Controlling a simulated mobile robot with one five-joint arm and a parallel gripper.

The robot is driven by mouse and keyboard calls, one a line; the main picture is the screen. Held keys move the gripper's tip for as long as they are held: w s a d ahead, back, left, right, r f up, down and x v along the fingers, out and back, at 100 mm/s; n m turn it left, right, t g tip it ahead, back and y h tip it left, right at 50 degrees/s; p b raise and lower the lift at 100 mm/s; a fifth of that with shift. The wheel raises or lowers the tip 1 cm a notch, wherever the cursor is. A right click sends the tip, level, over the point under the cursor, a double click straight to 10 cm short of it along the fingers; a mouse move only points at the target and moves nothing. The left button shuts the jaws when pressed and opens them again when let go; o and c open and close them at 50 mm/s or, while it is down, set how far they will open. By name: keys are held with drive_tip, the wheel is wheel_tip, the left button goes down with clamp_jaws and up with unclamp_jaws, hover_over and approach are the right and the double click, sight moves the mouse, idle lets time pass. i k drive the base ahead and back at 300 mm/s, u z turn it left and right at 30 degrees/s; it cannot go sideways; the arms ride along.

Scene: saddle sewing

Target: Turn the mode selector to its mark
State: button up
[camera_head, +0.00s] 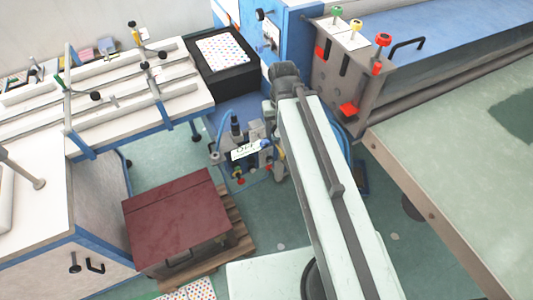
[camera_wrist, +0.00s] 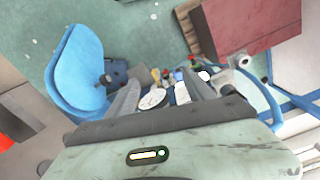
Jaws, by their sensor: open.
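My gripper (camera_wrist: 161,82) is open in the wrist view, with its two grey fingers spread apart. A small floor-level unit of fittings and knobs (camera_wrist: 166,76) shows beyond and between the fingers. A pale round dial-like disc (camera_wrist: 152,98) lies between the fingers in that view, with a white label (camera_wrist: 182,93) beside it. In the head view the same unit carries a white label (camera_head: 246,150) and stands left of my arm. I cannot tell for certain which part is the mode selector, or see its mark. My fingertips are hidden in the head view.
A dark red box (camera_head: 175,222) on a wooden pallet stands at the front left. A white workbench (camera_head: 185,90) is behind it. A blue machine (camera_head: 285,25) with red and green knobs is at the back, and a pale table (camera_head: 450,170) is at right.

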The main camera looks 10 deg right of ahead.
sight(269, 159)
drive_tip(key=z, duration=0.35)
drive_tip(key=k, duration=1.5)
drive_tip(key=u, duration=1.15)
drive_tip(key=i, duration=1)
drive_tip(key=z, duration=0.1)
